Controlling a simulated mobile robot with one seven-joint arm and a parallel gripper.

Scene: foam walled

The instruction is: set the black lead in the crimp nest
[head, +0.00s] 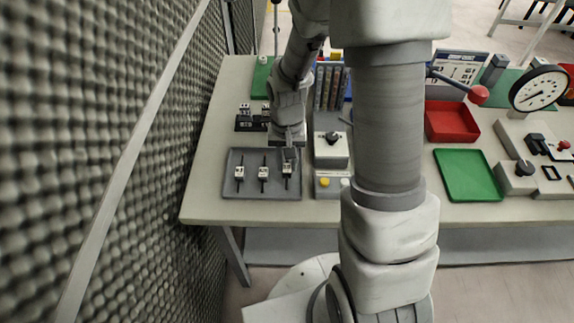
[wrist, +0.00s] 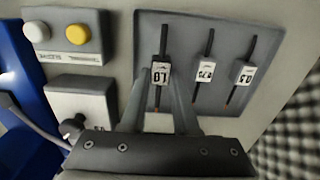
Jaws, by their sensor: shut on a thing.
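Several-part grey tray (head: 250,191) on the bench holds three black leads with white printed tags. My gripper (head: 288,158) is at the rightmost lead (head: 286,169) in the head view. In the wrist view this lead (wrist: 160,75) lies between the fingers of my gripper (wrist: 162,90), which are shut on it near its white tag. The lead is still over the tray, and I cannot tell whether it touches the tray floor. The other two leads (head: 239,173) (head: 263,173) lie apart from my gripper. I cannot tell which fixture is the crimp nest.
A black block with tagged pieces (head: 250,123) stands behind the tray. A grey box with a black knob (head: 331,150) and a button box (head: 327,184) stand close on the right. Red (head: 452,122) and green (head: 469,176) trays lie further right. A foam wall (head: 130,180) borders the left.

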